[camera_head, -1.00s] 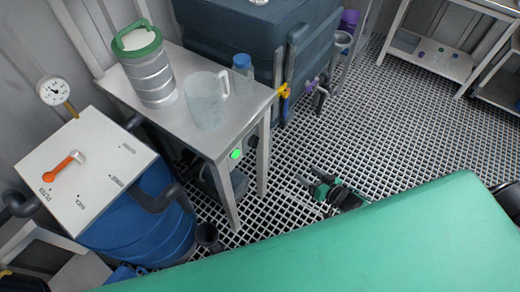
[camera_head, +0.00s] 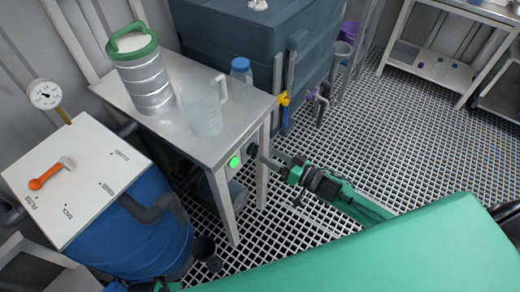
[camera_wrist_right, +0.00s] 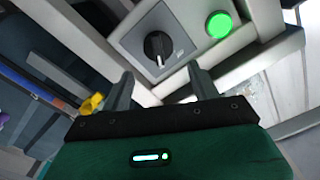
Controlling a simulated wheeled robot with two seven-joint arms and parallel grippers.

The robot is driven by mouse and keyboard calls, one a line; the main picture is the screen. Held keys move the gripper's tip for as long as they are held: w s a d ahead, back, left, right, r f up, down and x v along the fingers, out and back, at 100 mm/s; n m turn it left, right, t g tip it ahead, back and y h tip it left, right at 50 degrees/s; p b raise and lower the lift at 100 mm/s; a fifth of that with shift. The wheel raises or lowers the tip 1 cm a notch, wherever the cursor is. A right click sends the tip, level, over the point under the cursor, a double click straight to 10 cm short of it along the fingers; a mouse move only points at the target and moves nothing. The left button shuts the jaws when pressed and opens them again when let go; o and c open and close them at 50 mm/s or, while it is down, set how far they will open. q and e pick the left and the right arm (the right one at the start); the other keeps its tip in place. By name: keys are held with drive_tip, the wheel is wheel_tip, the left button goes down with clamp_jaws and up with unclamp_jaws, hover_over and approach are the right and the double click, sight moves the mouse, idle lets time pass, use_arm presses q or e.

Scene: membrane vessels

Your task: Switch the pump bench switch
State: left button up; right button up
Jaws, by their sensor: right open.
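The pump bench switch is a black rotary knob (camera_wrist_right: 158,46) on a grey plate in the right wrist view. A pale mark shows at its lower end in that view. A lit green lamp (camera_wrist_right: 219,24) sits beside it; in the head view the lamp (camera_head: 234,162) glows on the front of the metal bench (camera_head: 222,135), with the dark knob (camera_head: 253,150) to its right. My right gripper (camera_head: 270,158) points at the knob from the right. In the right wrist view its fingers (camera_wrist_right: 160,76) are open, one on each side below the knob, apart from it.
A clear jug (camera_head: 203,108), a blue-capped bottle (camera_head: 241,75) and a green-handled canister (camera_head: 148,80) stand on the bench. A blue drum (camera_head: 140,225) with a white lid is at left. A dark tank (camera_head: 240,40) stands behind. Grated floor (camera_head: 400,130) is open at right.

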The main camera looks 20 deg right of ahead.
sight(258, 149)
drive_tip(key=shift+x, duration=2.75)
drive_tip(key=shift+c, duration=0.4)
drive_tip(key=c, duration=0.9)
